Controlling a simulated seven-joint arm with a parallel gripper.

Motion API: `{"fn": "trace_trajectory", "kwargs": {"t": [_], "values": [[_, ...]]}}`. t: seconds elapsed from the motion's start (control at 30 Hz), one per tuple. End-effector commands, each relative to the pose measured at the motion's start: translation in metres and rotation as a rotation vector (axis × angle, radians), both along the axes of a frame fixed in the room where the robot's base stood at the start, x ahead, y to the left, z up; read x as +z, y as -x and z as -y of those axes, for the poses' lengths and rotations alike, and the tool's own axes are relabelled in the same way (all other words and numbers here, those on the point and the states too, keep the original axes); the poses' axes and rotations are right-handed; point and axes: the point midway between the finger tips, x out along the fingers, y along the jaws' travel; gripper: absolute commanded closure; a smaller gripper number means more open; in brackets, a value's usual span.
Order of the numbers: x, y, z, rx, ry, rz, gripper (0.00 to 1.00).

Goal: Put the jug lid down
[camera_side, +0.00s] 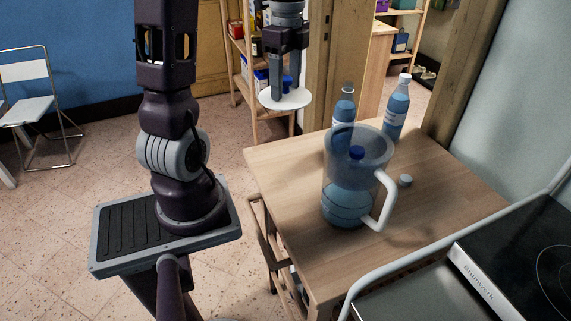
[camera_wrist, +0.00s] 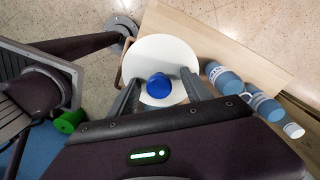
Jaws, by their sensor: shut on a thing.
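The jug lid is a white disc (camera_side: 285,99) with a blue knob. In the side view it hangs level below my gripper (camera_side: 287,83), in the air by the table's back left corner. My gripper is shut on the lid's blue knob. In the wrist view the blue knob (camera_wrist: 159,86) sits between the two fingers of my gripper (camera_wrist: 160,92), with the white disc (camera_wrist: 160,48) around it. The clear jug (camera_side: 345,185) stands upright and uncovered on the table, its white handle to the right, to the right of and nearer than the lid.
The wooden table (camera_side: 285,170) has bare room on its left side. Two blue-labelled bottles (camera_side: 396,108) (camera_side: 345,103) stand behind the jug. A hob (camera_side: 520,255) is at the front right, and shelves (camera_side: 235,60) stand behind.

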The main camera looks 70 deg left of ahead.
Motion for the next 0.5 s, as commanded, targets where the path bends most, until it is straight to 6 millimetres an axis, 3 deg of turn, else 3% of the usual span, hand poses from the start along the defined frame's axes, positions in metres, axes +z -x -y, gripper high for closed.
{"fn": "trace_trajectory", "kwargs": {"t": [0.1, 0.2, 0.5], "values": [[-0.053, 0.002, 0.002, 0.0, 0.009, -0.009, 0.82], [-0.086, 0.001, 0.002, 0.0, 0.007, -0.006, 0.82], [-0.152, 0.0, 0.001, -0.001, 0.003, -0.003, 0.82]]}}
